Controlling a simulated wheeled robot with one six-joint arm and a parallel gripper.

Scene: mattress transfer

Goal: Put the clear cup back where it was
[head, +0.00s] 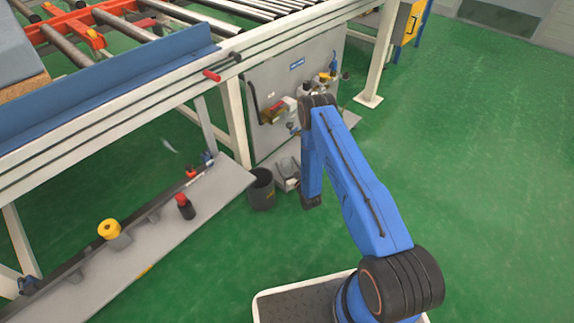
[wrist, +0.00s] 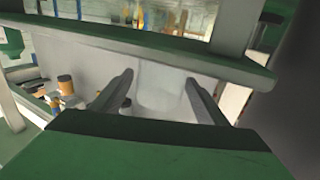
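A pale, see-through shape with a rounded lower edge, which looks like the clear cup (wrist: 161,88), stands between the two fingers of my gripper (wrist: 160,80) in the wrist view. Its sides meet the fingertips, so my gripper looks shut on it. Its outline is faint against the grey panel behind, and its rim is hard to make out. In the head view my arm hangs down beside the grey cabinet; the fingers and the cup are hard to make out there.
A dark bin (head: 262,190) stands on the floor left of my arm. A grey ledge (head: 150,235) holds a yellow roll (head: 109,229) and a dark bottle with a red cap (head: 185,207). The roller conveyor (head: 120,95) is above. Green floor at right is clear.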

